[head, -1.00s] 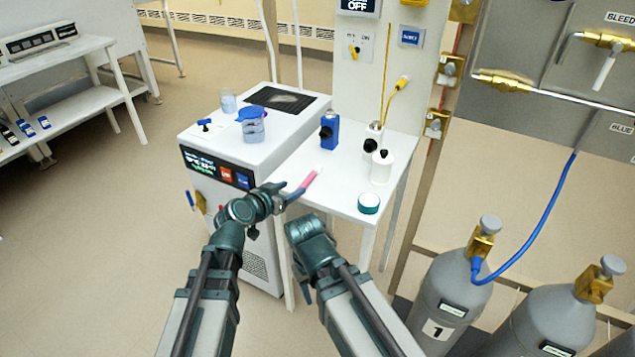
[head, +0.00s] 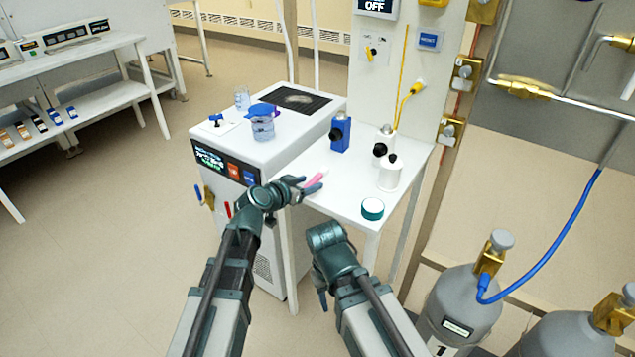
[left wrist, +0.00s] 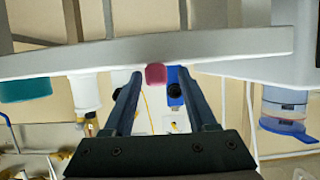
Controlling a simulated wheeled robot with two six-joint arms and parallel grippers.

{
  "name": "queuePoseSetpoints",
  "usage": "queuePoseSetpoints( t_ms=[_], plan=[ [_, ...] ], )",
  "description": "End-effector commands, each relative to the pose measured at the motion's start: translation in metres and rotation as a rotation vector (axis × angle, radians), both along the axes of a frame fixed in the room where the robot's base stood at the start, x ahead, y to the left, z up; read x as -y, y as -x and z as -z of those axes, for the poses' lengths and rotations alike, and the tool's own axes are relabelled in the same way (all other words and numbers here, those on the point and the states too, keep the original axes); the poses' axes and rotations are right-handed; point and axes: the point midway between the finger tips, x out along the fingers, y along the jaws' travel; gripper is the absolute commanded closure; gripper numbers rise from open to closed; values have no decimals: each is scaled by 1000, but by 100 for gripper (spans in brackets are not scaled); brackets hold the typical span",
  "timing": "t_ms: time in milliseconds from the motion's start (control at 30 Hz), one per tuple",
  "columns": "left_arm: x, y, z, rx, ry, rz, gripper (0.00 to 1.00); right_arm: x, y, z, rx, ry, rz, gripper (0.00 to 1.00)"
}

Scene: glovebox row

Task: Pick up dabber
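The dabber, a slim pink stick (head: 314,180), is at the left front edge of the small white table (head: 345,200). In the left wrist view its rounded pink end (left wrist: 156,74) shows at the table edge, between the fingertips. My left gripper (head: 308,184) is open, with a finger on either side of that end. Gaps show between the dabber and both fingers (left wrist: 160,72). The rest of the dabber is hidden in the wrist view. My right gripper (head: 322,298) hangs low in front of the table, mostly hidden by its own wrist; its opening cannot be made out.
A white machine (head: 235,145) with a blue-lidded jar (head: 263,127) adjoins the left side. Grey gas cylinders (head: 460,305) stand at the right.

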Motion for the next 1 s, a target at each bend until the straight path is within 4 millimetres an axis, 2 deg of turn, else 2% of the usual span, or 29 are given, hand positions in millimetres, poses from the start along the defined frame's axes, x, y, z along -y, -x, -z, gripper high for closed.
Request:
queuePoseSetpoints(
  t_ms=[33, 300, 767, 1000],
  plan=[
    [0, 0, 0, 0, 0, 0, 52, 0, 0, 0, 0, 0, 0, 50],
    [0, 0, 0, 0, 0, 0, 100, 0, 0, 0, 0, 0, 0, 50],
    [1, 0, -2, 0, 0, 0, 100, 0, 0, -2, 0, 0, 0, 50],
    [5, 0, -17, -1, 1, -2, 100, 0, 0, -17, 0, 0, 0, 50]
  ],
)
